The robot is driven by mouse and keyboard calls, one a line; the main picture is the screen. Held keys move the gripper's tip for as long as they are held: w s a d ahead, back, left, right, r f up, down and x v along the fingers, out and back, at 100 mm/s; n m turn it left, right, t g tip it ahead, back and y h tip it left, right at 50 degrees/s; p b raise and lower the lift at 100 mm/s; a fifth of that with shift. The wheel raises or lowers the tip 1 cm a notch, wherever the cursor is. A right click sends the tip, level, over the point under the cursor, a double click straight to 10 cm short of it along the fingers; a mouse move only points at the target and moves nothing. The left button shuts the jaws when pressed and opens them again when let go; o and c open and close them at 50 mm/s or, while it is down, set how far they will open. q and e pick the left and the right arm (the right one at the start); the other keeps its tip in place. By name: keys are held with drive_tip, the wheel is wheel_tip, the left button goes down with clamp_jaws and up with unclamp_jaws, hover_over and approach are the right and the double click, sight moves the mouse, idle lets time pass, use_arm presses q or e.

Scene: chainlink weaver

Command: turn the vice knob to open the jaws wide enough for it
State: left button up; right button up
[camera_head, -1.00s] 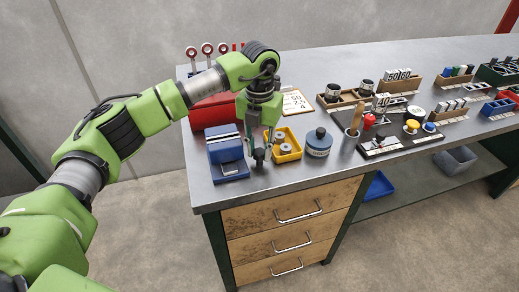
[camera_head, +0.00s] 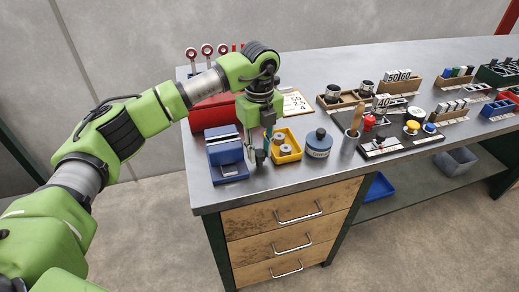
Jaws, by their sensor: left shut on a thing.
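The blue vice (camera_head: 226,158) stands near the left front corner of the bench, with its pale jaws along its top. A gap between the jaws is too small to judge. My left gripper (camera_head: 258,155) points down just right of the vice and is shut on the vice knob, which the fingers mostly hide. My right gripper is out of view.
A yellow tray (camera_head: 294,155) with metal pieces lies close to the gripper's right. A red box (camera_head: 205,115) is behind the vice. The front edge of the bench is close.

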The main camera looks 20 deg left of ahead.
sight(259, 152)
use_arm(q)
drive_tip(key=shift+r+n, duration=0.1)
drive_tip(key=shift+n, duration=0.5)
drive_tip(key=o, duration=0.8)
drive_tip(key=shift+o, duration=0.2)
wheel_tip(259, 152, up, 12)
idle(0.5)
